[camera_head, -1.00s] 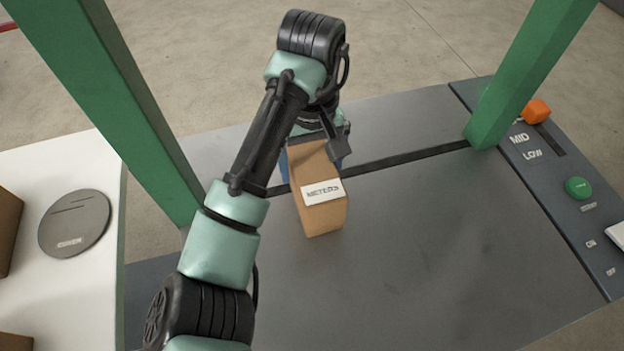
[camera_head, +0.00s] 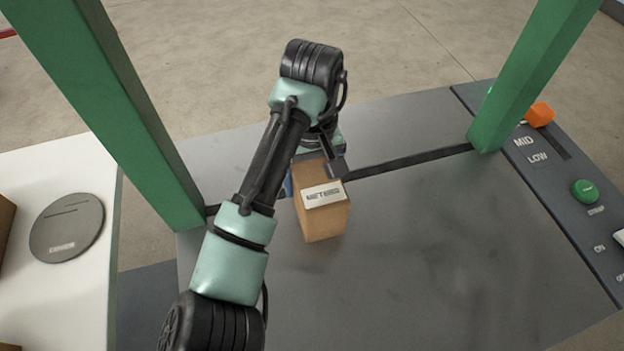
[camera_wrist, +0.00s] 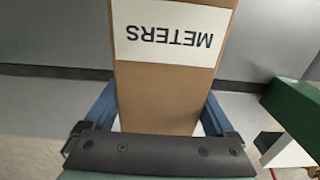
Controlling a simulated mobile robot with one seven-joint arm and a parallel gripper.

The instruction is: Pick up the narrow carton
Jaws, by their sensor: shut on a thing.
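The narrow carton (camera_head: 324,218) is a tall brown box with a white label reading METERS. It is at the middle of the grey machine table in the head view, near the dark slot. My gripper (camera_head: 318,160) is at its far side and shut on it. In the wrist view the carton (camera_wrist: 168,88) fills the space between the two blue fingers of my gripper (camera_wrist: 160,118), with its label upside down. My wrist partly hides the carton's far end in the head view. I cannot tell whether its base touches the table.
The grey table (camera_head: 440,240) is clear around the carton. Green posts stand at left (camera_head: 125,120) and right (camera_head: 525,85). A control panel (camera_head: 560,170) with an orange knob and green button lies at right. A white surface (camera_head: 80,190) with a round grey disc is at left.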

